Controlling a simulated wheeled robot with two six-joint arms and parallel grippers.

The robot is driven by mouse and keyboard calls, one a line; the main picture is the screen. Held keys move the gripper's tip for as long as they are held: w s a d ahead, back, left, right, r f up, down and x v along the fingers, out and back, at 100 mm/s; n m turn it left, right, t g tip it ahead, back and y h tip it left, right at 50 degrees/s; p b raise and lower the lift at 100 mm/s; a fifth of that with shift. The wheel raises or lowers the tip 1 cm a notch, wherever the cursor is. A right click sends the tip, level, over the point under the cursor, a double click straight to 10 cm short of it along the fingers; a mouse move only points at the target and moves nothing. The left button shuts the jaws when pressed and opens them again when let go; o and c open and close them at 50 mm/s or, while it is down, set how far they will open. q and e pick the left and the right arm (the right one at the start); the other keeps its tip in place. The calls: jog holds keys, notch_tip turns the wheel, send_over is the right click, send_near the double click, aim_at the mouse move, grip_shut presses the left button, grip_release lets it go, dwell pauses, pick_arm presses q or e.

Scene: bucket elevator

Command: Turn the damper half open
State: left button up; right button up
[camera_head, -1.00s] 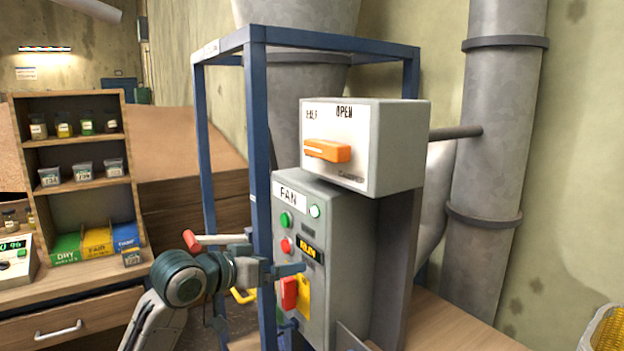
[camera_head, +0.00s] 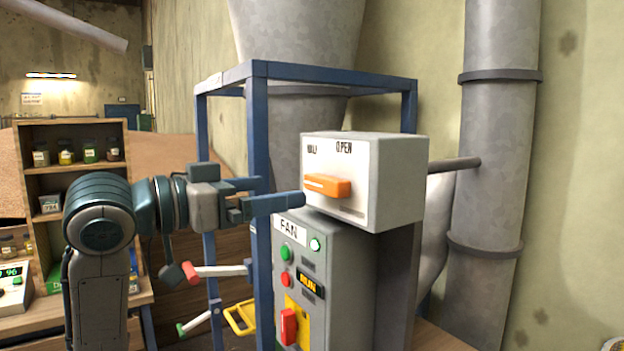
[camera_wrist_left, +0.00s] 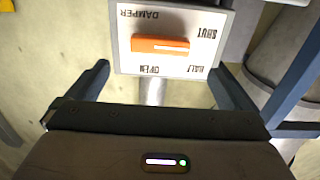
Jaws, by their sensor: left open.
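The damper box (camera_head: 390,185) is a white box above the grey fan panel. Its orange handle (camera_head: 327,186) lies level on the front face, below the HALF and OPEN marks. In the left wrist view the handle (camera_wrist_left: 160,46) appears upside down, with its white line towards the SHUT mark (camera_wrist_left: 208,47). My left gripper (camera_head: 268,197) is open and empty, to the left of the box face and near handle height. In the left wrist view its two fingers (camera_wrist_left: 163,82) are spread wide, with the handle ahead between their lines and apart from them. My right gripper is not in view.
A blue frame post (camera_head: 258,130) stands close by my left gripper. The fan panel (camera_head: 335,270), with buttons and a red switch (camera_head: 288,326), is below the damper box. A red-handled lever (camera_head: 215,271) is under my left arm. Shelves with jars (camera_head: 75,135) stand at left.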

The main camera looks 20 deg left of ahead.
aim_at(319, 184)
pick_arm(q)
jog(key=p+x, duration=0.2)
jog(key=x, duration=0.4)
jog(key=shift+w+d+r, duration=0.1)
jog(key=shift+w+d, duration=0.1)
jog(key=shift+w, duration=0.1)
jog(key=shift+w+d+p, duration=0.35)
jog(key=shift+w+d, duration=0.05)
jog(key=shift+w, duration=0.1)
jog(key=c, duration=0.9)
